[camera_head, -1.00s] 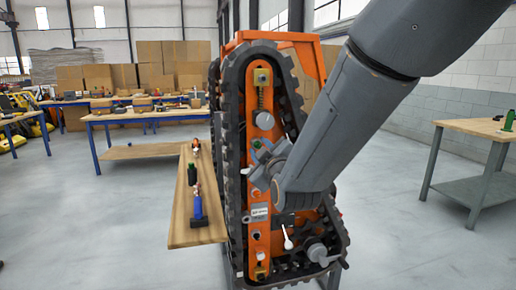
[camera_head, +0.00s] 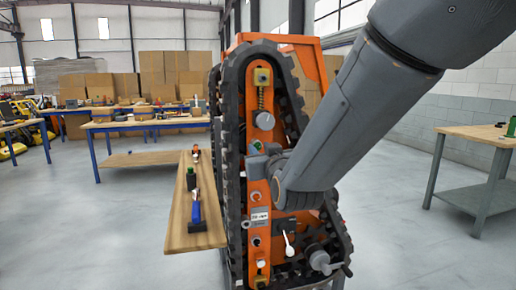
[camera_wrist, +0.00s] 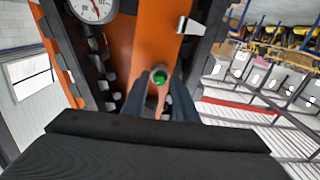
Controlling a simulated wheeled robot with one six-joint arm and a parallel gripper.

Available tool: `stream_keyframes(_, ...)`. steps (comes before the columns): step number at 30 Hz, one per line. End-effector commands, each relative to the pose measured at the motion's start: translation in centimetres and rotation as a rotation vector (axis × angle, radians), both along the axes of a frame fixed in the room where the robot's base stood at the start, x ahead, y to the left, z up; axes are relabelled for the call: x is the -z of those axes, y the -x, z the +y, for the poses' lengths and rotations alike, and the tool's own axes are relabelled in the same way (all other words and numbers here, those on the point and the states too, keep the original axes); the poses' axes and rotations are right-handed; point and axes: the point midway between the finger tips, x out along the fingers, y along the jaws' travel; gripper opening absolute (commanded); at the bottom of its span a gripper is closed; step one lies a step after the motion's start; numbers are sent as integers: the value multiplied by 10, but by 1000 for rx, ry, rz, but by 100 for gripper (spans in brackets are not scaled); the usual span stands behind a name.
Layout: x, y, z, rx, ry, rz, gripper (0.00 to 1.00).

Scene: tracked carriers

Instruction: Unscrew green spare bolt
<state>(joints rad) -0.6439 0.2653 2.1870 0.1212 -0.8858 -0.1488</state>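The green bolt (camera_wrist: 160,76) sits in a round grey seat on the orange side plate of the tracked carrier, seen end-on in the wrist view. It also shows as a small green spot in the head view (camera_head: 256,146). My gripper (camera_wrist: 159,88) points at it, with one dark finger to each side and a gap between them. The fingers look open, and the bolt head lies in line with the gap. Whether a finger touches it cannot be told. In the head view my gripper (camera_head: 260,164) is close to the plate, just below the green spot.
The carrier's black track (camera_head: 232,150) surrounds the orange plate (camera_head: 260,200). A grey knob (camera_head: 265,121) is above, and a white-handled lever (camera_head: 289,244) is below. A dial gauge (camera_wrist: 91,8) shows in the wrist view. A wooden shelf (camera_head: 180,232) with tools stands to the left.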

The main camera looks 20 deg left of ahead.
Motion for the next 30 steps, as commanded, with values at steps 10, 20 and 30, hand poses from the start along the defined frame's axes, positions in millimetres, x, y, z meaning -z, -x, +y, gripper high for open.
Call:
stream_keyframes(10, 0, 0, 0, 0, 1, -1, 0)
stream_keyframes(20, 0, 0, 0, 0, 230, -138, 0)
stream_keyframes(30, 0, 0, 0, 0, 609, -371, 0)
